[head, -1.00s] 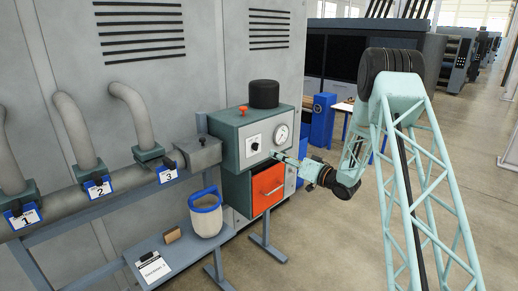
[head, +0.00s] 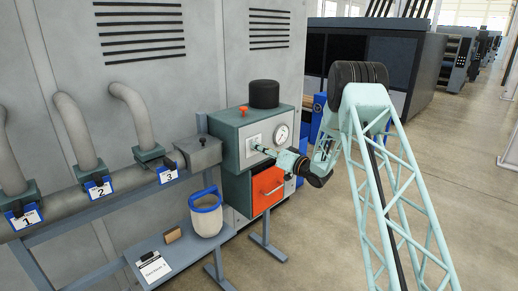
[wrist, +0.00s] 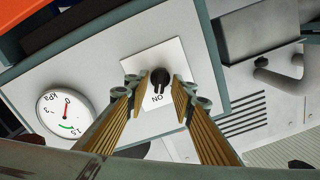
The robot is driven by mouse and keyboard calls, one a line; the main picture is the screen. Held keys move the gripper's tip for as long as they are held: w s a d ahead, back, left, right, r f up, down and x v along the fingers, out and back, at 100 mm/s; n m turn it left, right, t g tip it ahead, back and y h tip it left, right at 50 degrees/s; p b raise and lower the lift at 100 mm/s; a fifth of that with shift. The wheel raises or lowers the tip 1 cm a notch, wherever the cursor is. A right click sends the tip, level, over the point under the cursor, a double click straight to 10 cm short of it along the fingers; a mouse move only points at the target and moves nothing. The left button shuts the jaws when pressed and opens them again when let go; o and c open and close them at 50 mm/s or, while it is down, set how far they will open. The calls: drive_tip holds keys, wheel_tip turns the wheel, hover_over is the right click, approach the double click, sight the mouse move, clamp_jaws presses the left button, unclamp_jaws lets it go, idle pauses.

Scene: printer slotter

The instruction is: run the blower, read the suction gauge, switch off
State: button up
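The grey-green blower unit (head: 229,138) stands against the cabinet, its front carrying a switch plate and a gauge. The black rotary knob (wrist: 160,77) sits on a white plate (wrist: 143,66) with an "ON" label beside it; the knob's setting is hard to tell. My gripper (wrist: 158,88) is open, with one finger on each side of the knob and gaps visible. In the head view my gripper (head: 259,149) covers part of the switch plate. The round kPa gauge (wrist: 65,115) has a red needle and a green arc; the exact reading is too small. It also shows in the head view (head: 280,135).
A red button (head: 243,109) and black cylinder (head: 264,93) top the unit; an orange drawer front (head: 268,187) is below. Left are numbered pipes (head: 132,112), a white blue-rimmed bucket (head: 206,219), a brown block (head: 172,235) and a clipboard (head: 153,266). Floor on the right is clear.

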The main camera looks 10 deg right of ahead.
drive_tip(key=shift+w+a, duration=0.1)
drive_tip(key=shift+w, duration=0.15)
clamp_jaws()
